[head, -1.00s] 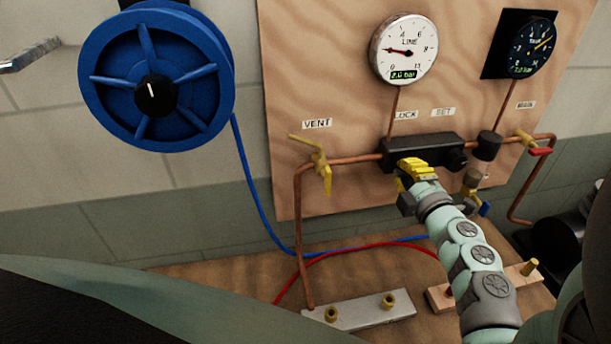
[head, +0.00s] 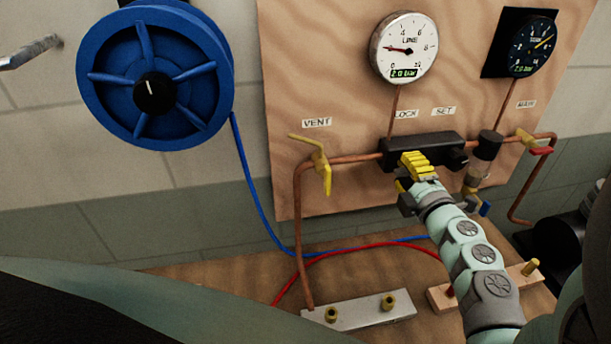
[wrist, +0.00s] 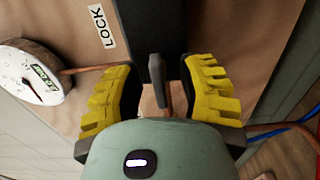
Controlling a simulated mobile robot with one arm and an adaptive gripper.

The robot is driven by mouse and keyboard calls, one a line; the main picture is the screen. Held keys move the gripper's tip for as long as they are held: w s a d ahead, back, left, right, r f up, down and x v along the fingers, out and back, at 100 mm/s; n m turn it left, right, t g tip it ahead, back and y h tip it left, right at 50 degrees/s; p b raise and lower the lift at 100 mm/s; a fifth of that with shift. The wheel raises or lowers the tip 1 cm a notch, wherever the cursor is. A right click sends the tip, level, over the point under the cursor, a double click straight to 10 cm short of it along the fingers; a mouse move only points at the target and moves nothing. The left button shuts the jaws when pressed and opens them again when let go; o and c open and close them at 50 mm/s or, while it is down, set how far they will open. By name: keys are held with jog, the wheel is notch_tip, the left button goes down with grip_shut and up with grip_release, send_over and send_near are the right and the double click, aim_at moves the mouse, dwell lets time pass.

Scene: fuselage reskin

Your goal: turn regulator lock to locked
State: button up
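The regulator (head: 436,146) is a black block on the wooden board, with a round knob at its right end. Its left part is above my gripper in the head view. My gripper (head: 416,168) is at the block's left front, with yellow ribbed pads. In the wrist view my gripper (wrist: 160,82) is open, with a small grey lever (wrist: 157,72) between the two pads and a gap visible on each side. The lever stands in front of the black block (wrist: 164,32). The LOCK label (wrist: 103,26) is beside the block. In the head view my fingers hide the lever.
A VENT valve with a yellow handle (head: 322,172) is left on the copper pipe. The line gauge (head: 404,50) and a dark gauge (head: 531,46) are above. A blue reel (head: 155,75) hangs left. A metal block (head: 358,312) lies below.

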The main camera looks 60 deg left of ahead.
jog(key=shift+d, duration=0.1)
jog(key=v, duration=1.2)
dwell(0.4)
